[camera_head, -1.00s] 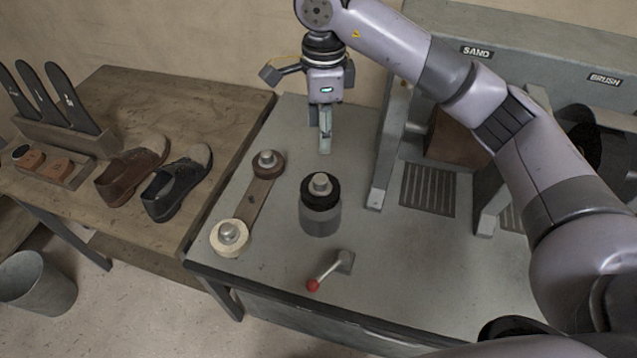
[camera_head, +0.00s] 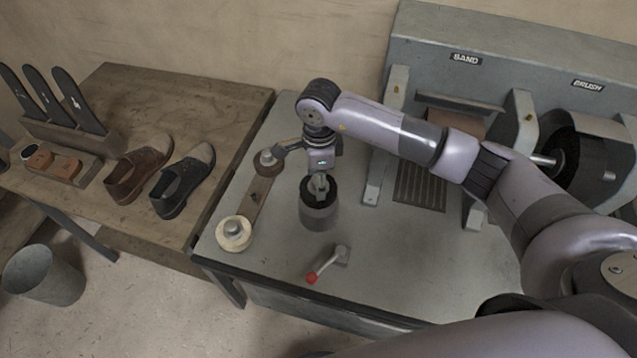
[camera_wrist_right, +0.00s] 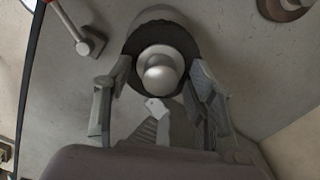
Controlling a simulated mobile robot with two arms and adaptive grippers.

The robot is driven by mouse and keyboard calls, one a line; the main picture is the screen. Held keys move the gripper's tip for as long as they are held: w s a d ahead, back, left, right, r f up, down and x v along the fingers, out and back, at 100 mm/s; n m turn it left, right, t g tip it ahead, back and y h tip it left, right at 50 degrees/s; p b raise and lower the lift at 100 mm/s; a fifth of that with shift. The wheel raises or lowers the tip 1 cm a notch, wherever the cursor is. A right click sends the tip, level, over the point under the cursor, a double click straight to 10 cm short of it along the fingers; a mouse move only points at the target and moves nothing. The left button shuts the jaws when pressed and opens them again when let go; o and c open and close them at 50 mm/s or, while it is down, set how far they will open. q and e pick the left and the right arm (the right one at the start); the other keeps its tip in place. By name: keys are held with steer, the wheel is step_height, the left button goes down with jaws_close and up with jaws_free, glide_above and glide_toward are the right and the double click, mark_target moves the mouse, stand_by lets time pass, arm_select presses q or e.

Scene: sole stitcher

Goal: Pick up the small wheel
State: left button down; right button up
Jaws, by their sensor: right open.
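A dark, rough-edged wheel (camera_head: 307,192) with a silver knob lies on top of a short grey cylinder (camera_head: 319,217) on the grey bench. The knob (camera_wrist_right: 161,72) shows in the wrist view. My right gripper (camera_head: 319,184) is above this wheel, pointing down. In the wrist view its open fingers (camera_wrist_right: 160,105) stand on either side of the wheel's near part, with nothing held; contact cannot be told. A small brown wheel (camera_head: 267,166) and a cream wheel (camera_head: 234,236), both knobbed, sit at the ends of a brown strip to the left. My left gripper is not in view.
A red-tipped lever (camera_head: 327,264) stands in front of the cylinder. The grey machine marked SAND and BRUSH (camera_head: 520,75) fills the back right. A wooden table (camera_head: 120,95) with shoes is at the left. Bench space right of the lever is clear.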

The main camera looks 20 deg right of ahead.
steer(key=shift+f, duration=0.15)
jaws_close()
stand_by(0.6)
